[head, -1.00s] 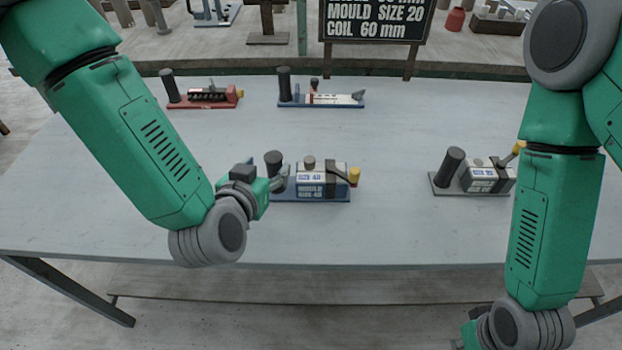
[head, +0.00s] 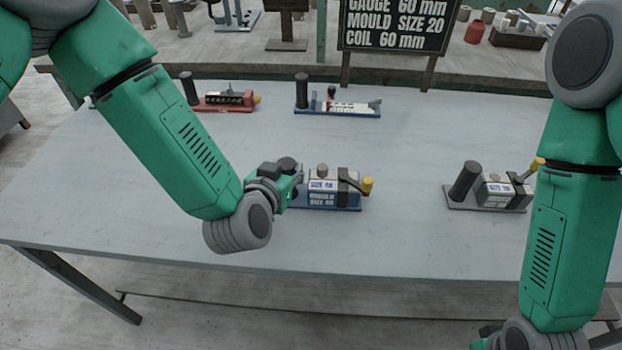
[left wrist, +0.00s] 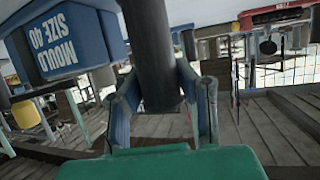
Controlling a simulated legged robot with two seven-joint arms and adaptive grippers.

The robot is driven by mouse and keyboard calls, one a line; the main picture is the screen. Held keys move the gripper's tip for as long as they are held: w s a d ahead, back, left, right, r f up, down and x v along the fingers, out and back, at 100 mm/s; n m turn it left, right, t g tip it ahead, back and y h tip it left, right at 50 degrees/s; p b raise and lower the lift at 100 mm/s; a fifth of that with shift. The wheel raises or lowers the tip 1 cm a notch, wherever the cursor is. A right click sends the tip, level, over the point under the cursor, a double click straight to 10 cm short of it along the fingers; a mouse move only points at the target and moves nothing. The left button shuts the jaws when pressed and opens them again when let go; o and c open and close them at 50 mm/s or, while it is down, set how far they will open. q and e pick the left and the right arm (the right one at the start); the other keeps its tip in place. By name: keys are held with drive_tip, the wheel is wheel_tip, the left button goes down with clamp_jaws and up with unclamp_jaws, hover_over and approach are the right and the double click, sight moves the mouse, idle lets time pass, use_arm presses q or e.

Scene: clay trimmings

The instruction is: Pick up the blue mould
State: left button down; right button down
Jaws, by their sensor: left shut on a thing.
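In the head view the gripper hides most of that post. Only a green piece of my right arm's end shows at the bottom edge; its fingers are out of the picture.
A second blue-based device (head: 340,112) and a red one (head: 226,105) stand at the back of the table (head: 130,200). A grey one (head: 484,207) stands to the right, near my right arm. A black sign (head: 393,25) stands behind. The table front is clear.

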sight(289, 161)
use_arm(q)
drive_tip(key=shift+r, duration=0.15)
drive_tip(key=shift+d+r, duration=0.1)
drive_tip(key=shift+r, duration=0.2)
wheel_tip(289, 161, up, 9)
drive_tip(key=shift+f+p, duration=0.15)
drive_tip(key=shift+p, duration=0.35)
drive_tip(key=shift+f+b, duration=0.2)
drive_tip(key=shift+b, duration=0.1)
drive_tip(key=shift+d+f+b, duration=0.1)
drive_tip(key=shift+f+b, duration=0.7)
drive_tip(key=shift+f, duration=0.45)
drive_tip(key=shift+f+b, duration=1)
drive_tip(key=shift+f, duration=0.65)
drive_tip(key=shift+f+b, duration=1.05)
drive_tip(key=shift+f, duration=0.4)
